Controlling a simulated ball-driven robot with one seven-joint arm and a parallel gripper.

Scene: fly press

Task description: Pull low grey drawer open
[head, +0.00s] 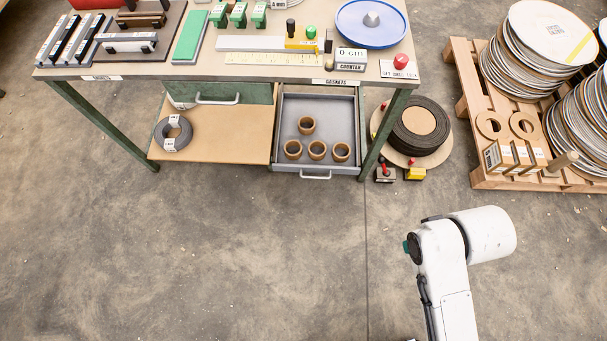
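The low grey drawer (316,166) stands pulled out below the right part of the bench, with its inside showing. Several brown rings lie on its floor. Its pale bar handle (316,177) is on the front face, with nothing on it. My arm shows at the lower right, apart from the drawer. My gripper is not in the picture.
The bench (210,73) has green legs and a low brown shelf (225,140) holding a grey roll (172,133). A green drawer (230,93) is shut. A dark coil (420,125) and a pallet (480,178) of discs stand right. The front floor is clear.

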